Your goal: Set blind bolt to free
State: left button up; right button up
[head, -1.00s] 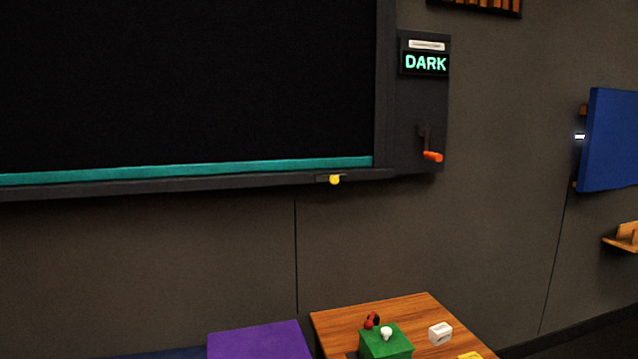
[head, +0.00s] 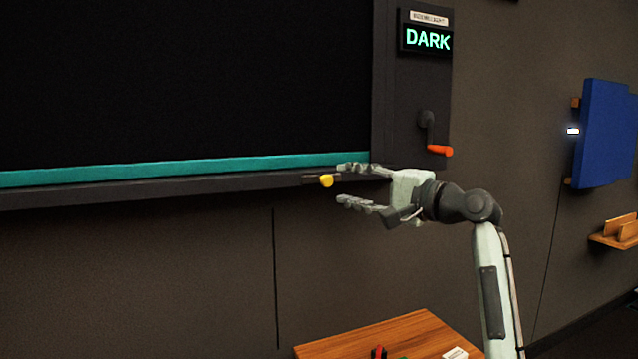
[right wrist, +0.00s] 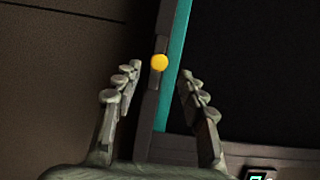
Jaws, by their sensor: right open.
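The blind bolt shows as a yellow knob (head: 326,181) on a small dark plate on the sill under the black blind (head: 190,80). A teal bar (head: 190,171) runs along the blind's bottom edge, just above the sill. My right gripper (head: 345,184) is open, its fingers pointing left toward the knob, one above and one below its level. In the right wrist view the knob (right wrist: 159,62) sits just beyond the open fingertips, between their lines, apparently untouched. My left gripper is not in view.
A dark panel right of the blind carries a lit sign reading DARK (head: 427,39) and a crank with an orange handle (head: 439,150). A wooden table (head: 395,340) with small items stands below. A blue panel (head: 605,135) and wooden shelf (head: 610,240) are at the right.

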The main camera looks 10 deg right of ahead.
aim_at(330, 182)
jog(key=x, duration=0.6)
jog(key=shift+w+a+f, duration=0.1)
jog(key=shift+w+a, duration=0.05)
jog(key=shift+w, duration=0.05)
grip_shut()
